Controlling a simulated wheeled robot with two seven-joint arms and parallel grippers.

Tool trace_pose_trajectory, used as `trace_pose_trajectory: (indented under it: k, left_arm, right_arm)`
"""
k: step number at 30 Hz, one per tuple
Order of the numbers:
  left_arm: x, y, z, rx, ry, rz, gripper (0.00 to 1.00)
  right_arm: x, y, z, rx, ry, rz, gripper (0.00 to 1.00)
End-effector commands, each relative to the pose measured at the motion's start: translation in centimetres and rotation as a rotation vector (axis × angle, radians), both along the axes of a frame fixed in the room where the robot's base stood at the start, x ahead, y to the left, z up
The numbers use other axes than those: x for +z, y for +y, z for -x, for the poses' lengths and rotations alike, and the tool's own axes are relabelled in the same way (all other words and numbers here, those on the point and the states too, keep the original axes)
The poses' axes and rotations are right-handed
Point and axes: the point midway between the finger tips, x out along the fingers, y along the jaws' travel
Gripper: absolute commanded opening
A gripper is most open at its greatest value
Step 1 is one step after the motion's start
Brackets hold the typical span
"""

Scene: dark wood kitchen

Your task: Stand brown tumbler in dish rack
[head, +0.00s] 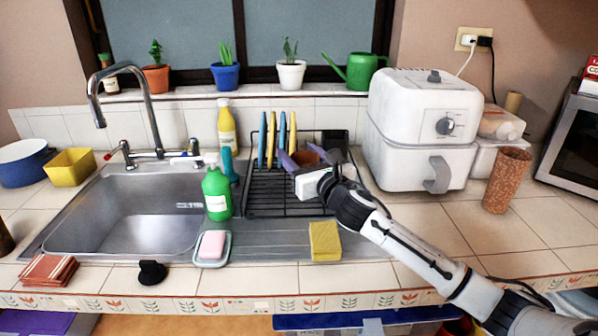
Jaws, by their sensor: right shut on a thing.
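The black wire dish rack (284,203) stands on the counter right of the sink. My right gripper (303,160) reaches over the right half of the rack from the right. Its purple fingers are shut on a brown tumbler (308,157), which shows only in part between them. The gripper body hides the tumbler's lower part, so I cannot tell whether it touches the rack. Several upright blue and yellow plates (271,141) stand in the rack's back left part, left of the gripper. My left gripper is not in view.
A dark item (331,141) is in the rack's back right, behind my gripper. A green soap bottle (216,192) stands left of the rack, a yellow sponge (324,242) in front. A white air fryer (424,128) and a mottled brown cup (507,180) stand right.

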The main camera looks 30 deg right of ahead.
Motion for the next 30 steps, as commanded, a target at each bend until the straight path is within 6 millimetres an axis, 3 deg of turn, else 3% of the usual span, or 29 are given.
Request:
trace_pose_trajectory:
  k: [8, 16, 17, 20, 30]
  left_arm:
    - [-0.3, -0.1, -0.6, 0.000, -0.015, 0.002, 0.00]
    - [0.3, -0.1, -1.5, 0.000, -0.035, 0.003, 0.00]
    - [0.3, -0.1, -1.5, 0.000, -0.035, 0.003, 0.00]
    - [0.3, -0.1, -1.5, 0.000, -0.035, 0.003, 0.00]
    - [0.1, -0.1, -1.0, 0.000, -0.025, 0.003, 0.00]
  right_arm:
    - [-3.6, 0.1, 0.0, 0.000, 0.003, -0.002, 0.31]
    - [-3.8, 0.0, 0.0, 0.000, 0.000, 0.001, 0.31]
    - [-3.8, 0.0, 0.0, 0.000, 0.001, 0.001, 0.55]
    - [-3.8, 0.0, 0.0, 0.001, 0.001, 0.001, 0.72]
    - [-3.7, 0.1, 0.2, 0.001, 0.000, 0.001, 0.72]
